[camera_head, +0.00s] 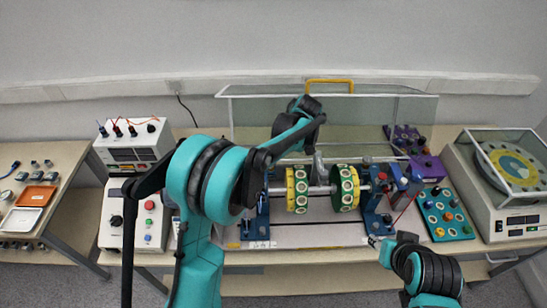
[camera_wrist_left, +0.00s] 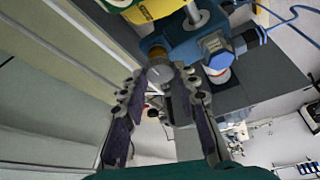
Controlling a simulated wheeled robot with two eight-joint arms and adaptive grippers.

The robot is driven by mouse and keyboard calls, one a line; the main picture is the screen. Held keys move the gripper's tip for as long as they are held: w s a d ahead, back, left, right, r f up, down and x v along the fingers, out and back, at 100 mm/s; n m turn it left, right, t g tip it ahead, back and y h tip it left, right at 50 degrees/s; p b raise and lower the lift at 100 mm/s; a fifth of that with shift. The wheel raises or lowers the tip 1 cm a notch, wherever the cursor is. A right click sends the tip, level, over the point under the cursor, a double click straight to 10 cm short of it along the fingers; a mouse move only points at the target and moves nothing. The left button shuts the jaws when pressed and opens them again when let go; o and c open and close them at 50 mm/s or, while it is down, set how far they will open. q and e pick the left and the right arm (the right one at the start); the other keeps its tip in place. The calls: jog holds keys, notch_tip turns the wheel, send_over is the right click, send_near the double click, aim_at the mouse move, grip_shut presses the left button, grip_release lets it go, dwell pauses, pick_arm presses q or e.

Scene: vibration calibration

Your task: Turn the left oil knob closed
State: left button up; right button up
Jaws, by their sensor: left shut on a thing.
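In the left wrist view my left gripper (camera_wrist_left: 168,76) has its two fingertips on a small brass-coloured round knob, the left oil knob (camera_wrist_left: 157,53), at a blue bearing block (camera_wrist_left: 186,45). How far the knob is turned cannot be told. A shaft and a yellow-green disc (camera_wrist_left: 152,9) lie just past it. In the head view my left arm reaches over the rig and hides the fingers and knob; the left bearing block (camera_head: 257,228) shows partly.
The rotor has two discs (camera_head: 346,187) on a shaft, with another blue bearing block (camera_head: 374,214) at right. A clear cover (camera_head: 385,112) stands raised behind. White instrument boxes (camera_head: 133,150) stand left; a button panel (camera_head: 445,213) and a turntable device (camera_head: 500,205) stand right.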

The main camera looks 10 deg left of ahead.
pick_arm(q)
jog(key=o, duration=1.2)
jog(key=shift+c, duration=0.2)
jog(key=v, duration=1.2)
